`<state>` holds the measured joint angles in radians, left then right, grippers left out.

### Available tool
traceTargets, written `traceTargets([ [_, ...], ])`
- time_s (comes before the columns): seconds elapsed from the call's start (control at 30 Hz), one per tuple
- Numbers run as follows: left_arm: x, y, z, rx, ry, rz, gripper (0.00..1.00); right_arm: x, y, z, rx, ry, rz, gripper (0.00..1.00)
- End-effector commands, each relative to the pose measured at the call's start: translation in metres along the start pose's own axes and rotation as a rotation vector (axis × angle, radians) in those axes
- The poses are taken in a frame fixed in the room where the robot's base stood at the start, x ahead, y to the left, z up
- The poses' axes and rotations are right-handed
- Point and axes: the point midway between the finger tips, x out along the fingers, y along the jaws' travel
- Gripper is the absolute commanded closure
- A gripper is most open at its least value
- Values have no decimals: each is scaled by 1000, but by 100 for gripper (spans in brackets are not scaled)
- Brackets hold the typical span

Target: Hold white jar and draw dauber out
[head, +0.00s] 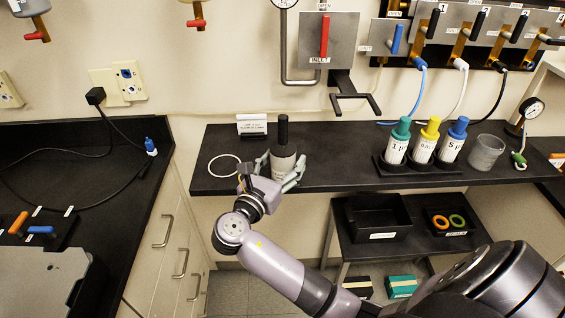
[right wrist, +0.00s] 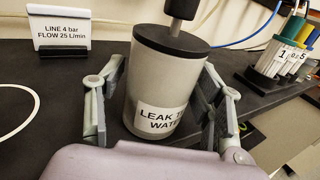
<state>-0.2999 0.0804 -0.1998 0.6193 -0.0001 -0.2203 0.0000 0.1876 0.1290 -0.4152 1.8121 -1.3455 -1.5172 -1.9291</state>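The white jar (head: 283,165), greyish with a dark lid, stands upright on the dark shelf, left of the shelf's middle. In the right wrist view the jar (right wrist: 167,80) has a label partly reading "LEAK T… WATER". The dauber's black handle (head: 283,132) sticks up from the lid; it also shows cut off at the top of the right wrist view (right wrist: 181,8). Its lower part is hidden. My right gripper (head: 279,172) has one finger on each side of the jar, very close to its wall. I cannot tell whether both pads touch. My left gripper is out of view.
A white ring (head: 224,158) and a sign (head: 252,125) are left of the jar. Several colour-capped bottles stand in a rack (head: 405,172) to the right, beside a clear cup (head: 485,153). Bare shelf (head: 338,160) lies between. A black bin (head: 377,218) is below.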

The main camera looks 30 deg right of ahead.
Motion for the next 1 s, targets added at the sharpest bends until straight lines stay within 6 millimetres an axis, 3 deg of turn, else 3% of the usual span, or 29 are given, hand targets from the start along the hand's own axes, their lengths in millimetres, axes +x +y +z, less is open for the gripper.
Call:
traceTargets([
  [0.7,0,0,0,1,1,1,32,0,0,-1,-1,1,0,88],
  [0.73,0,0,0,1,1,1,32,0,0,-1,-1,1,0,57],
  [1.0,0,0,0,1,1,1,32,0,0,-1,-1,1,0,75],
])
